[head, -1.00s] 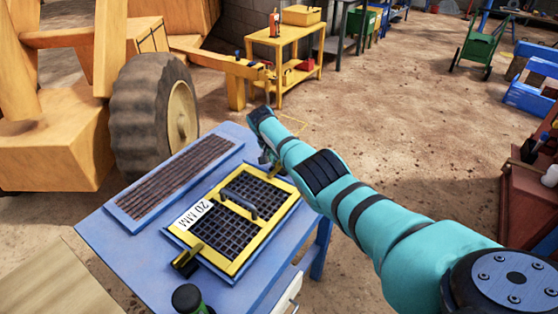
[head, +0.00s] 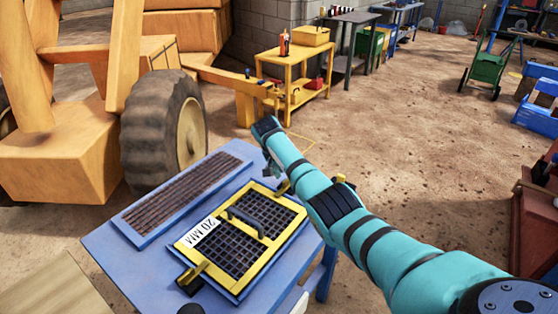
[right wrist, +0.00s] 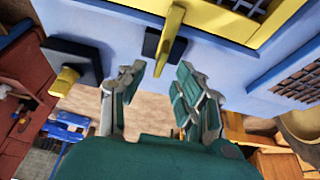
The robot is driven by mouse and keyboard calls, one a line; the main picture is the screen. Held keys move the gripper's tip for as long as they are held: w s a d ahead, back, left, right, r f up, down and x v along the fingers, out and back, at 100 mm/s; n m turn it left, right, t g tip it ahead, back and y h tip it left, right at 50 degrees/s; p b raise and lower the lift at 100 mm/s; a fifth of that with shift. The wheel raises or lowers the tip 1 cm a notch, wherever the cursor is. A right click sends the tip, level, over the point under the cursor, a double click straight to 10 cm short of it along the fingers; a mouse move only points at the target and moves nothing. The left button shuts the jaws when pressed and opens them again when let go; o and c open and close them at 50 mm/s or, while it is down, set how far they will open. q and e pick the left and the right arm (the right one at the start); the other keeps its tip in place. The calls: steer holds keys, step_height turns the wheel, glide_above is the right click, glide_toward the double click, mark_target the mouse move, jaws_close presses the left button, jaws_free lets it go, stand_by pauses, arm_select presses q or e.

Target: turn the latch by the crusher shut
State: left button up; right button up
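A screen panel with a yellow frame (head: 188,243), dark mesh and a "20 MM" label lies on the blue table (head: 115,258). A yellow latch (head: 283,187) on a dark base sits at its far edge, on the crusher side. In the right wrist view that latch (right wrist: 172,35) stands just beyond my fingers, its narrow end pointing towards the gap between them. A second yellow latch (head: 193,273) is at the near edge. My right gripper (right wrist: 158,85) is open and empty, apparently not touching the latch. In the head view it is mostly hidden by my arm. My left gripper is out of view.
A slatted panel (head: 185,190) lies beside the screen. The yellow wheeled machine (head: 60,160) stands behind left. A dark block with a yellow knob (right wrist: 65,82) shows left in the wrist view.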

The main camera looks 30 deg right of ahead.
mark_target(278, 193)
steer(key=v, duration=0.8)
steer(key=shift+r, duration=0.2)
steer(key=shift+s+f, duration=0.1)
